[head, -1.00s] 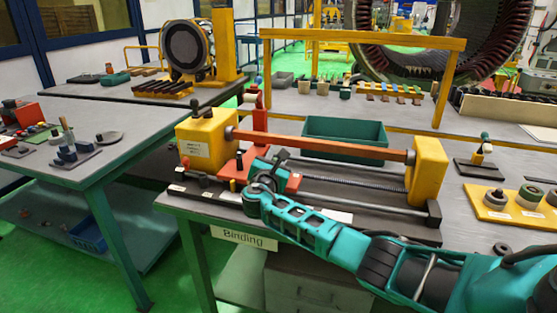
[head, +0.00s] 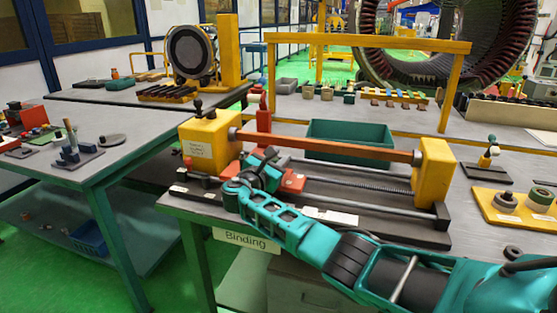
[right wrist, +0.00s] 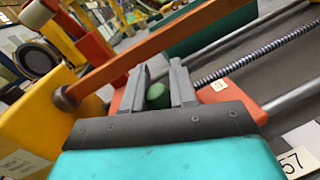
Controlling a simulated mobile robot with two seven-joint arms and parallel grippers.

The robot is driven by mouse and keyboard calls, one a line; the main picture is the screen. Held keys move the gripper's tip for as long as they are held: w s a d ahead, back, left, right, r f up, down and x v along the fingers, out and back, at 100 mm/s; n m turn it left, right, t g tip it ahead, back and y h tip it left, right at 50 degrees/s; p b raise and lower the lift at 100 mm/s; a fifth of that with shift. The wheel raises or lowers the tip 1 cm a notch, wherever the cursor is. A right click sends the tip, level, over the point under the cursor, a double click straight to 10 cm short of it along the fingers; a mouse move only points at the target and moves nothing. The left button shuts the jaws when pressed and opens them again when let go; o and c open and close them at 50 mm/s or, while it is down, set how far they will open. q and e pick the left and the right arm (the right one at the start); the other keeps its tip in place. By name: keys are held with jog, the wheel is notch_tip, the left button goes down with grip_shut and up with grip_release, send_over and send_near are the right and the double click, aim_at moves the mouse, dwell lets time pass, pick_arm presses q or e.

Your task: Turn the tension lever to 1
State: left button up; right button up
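The binding fixture has a red carriage (head: 291,182) between two yellow end blocks. I take a green knob (right wrist: 157,95) in the right wrist view to be the tension lever's handle; its scale and number marks are not readable. My right gripper (head: 264,158) is at the carriage, and its fingers and arm hide the lever in the head view. In the right wrist view, the two grey fingers of my right gripper (right wrist: 161,82) stand apart with the knob between them; whether they press on it is unclear. My left gripper is not in view.
An orange bar (head: 330,146) spans the left yellow block (head: 211,142) and the right yellow block (head: 432,172) above the carriage. A threaded rod (right wrist: 255,52) runs right of the carriage. A green bin (head: 350,135) stands behind. A yellow tray (head: 515,209) lies at right.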

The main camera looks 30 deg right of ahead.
jog(key=o, duration=0.5)
jog(key=shift+c, duration=0.2)
jog(key=p+v, duration=0.1)
jog(key=v, duration=1.2)
jog(key=shift+d, duration=0.1)
jog(key=s+a+f+m+g+y, duration=0.35)
jog(key=s+f+m+y, duration=0.5)
jog(key=s+f, duration=0.85)
jog(key=s+a+r+m+g+y, duration=0.15)
jog(key=s+m+y, duration=0.3)
jog(key=s, duration=0.55)
jog(key=s+a+m+y, duration=0.25)
jog(key=s+m, duration=0.35)
jog(key=s, duration=0.3)
jog(key=w+a+f+n+t+y, duration=0.1)
jog(key=w+a+f+t+y, duration=0.1)
jog(key=w+f+t, duration=0.4)
notch_tip(320, 180, down, 3)
jog(key=shift+w+a+r+t, duration=0.2)
jog(key=shift+w+a+t, duration=0.2)
jog(key=shift+w, duration=0.2)
